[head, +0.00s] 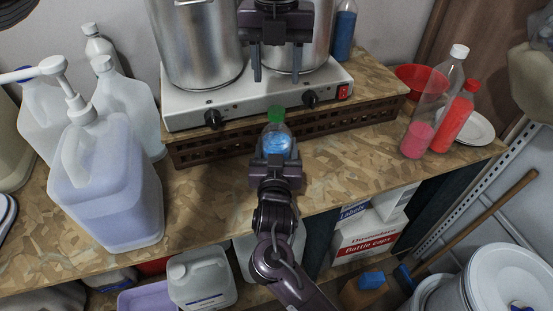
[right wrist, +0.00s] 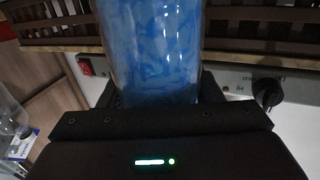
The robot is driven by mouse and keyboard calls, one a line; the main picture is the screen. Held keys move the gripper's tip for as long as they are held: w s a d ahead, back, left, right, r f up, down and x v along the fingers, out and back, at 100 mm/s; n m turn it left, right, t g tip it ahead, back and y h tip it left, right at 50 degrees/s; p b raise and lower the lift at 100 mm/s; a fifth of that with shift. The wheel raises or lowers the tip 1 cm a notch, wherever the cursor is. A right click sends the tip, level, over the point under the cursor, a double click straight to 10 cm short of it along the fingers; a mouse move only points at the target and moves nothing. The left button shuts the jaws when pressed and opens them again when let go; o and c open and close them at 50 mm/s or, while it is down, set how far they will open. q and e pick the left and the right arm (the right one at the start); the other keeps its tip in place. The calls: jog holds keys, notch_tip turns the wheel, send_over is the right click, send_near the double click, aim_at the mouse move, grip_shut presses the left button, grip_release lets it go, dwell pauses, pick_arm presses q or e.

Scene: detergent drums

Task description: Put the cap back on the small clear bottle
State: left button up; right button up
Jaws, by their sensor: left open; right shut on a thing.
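The small clear bottle (head: 277,142) holds blue liquid and stands upright in front of the hot plate's wooden stand. A green cap (head: 276,115) is at the top of its neck; I cannot tell how tightly it sits. My right gripper (head: 277,166) is shut on the bottle, whose blue body also fills the middle of the right wrist view (right wrist: 152,50). The bottle's lower part is hidden by the gripper in the head view. My left gripper (head: 277,77) is open and empty, fingers pointing down, above and behind the cap, apart from it.
A white hot plate (head: 255,97) with two steel pots (head: 197,45) stands behind on the wooden stand (head: 220,150). A large pump jug (head: 108,185) is at left. Clear and red bottles (head: 455,120) and a red bowl (head: 420,78) are at right. The counter (head: 335,160) right of the bottle is clear.

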aim_at(276, 110)
grip_shut()
pick_arm(q)
jog(key=n, duration=0.5)
jog(key=shift+n, duration=0.4)
jog(key=n, duration=0.7)
jog(key=shift+n, duration=0.4)
jog(key=n, duration=0.4)
jog(key=shift+n, duration=0.3)
jog(key=shift+f, duration=4)
pick_arm(e)
jog(key=shift+f, duration=0.1)
